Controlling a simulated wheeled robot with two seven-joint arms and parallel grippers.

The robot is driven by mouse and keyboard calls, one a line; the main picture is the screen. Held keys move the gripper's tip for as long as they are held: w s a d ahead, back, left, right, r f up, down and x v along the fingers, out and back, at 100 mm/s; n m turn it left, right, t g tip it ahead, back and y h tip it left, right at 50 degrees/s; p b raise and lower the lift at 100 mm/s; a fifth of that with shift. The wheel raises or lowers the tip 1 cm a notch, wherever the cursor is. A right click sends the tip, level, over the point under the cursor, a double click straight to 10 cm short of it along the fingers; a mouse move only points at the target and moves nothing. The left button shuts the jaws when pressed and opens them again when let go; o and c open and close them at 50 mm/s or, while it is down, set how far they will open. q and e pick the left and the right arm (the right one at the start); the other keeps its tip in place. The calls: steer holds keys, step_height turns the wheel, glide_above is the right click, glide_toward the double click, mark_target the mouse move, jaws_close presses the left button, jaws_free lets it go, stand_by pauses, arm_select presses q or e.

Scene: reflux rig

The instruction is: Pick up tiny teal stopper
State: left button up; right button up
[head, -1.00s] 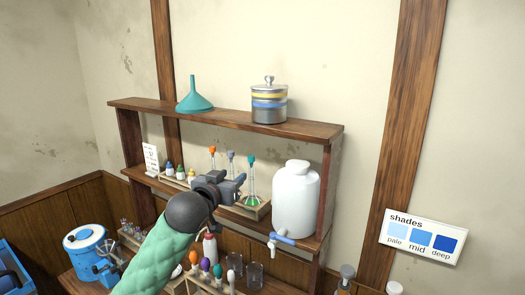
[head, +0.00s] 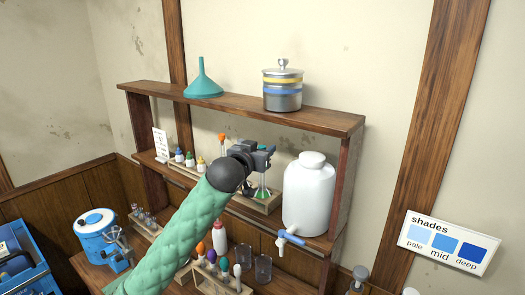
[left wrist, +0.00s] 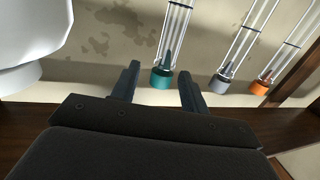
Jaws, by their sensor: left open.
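The teal stopper (left wrist: 162,79) shows in the left wrist view, on the end of a clear glass tube, between the two fingertips of my left gripper (left wrist: 159,75) with gaps on both sides. The gripper is open and not closed on it. In the head view my left gripper (head: 264,153) is at the middle shelf and hides the teal stopper. The green-filled flask (head: 262,192) shows below the gripper. My right gripper is not in view.
A grey stopper (left wrist: 221,83) and an orange stopper (left wrist: 260,87) are beside the teal one. A white jug (head: 309,196) stands close to the right. The upper shelf (head: 235,105) runs overhead, with a teal funnel (head: 203,84) and a tin (head: 283,90).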

mark_target(262, 146)
arm_select(q)
steer(key=shift+w+d+f, duration=0.1)
steer(key=shift+w, duration=0.3)
jaws_close()
steer(key=shift+r, duration=0.5)
step_height(262, 146, up, 3)
steer(key=f+v, duration=0.1)
steer(key=v, duration=1.7)
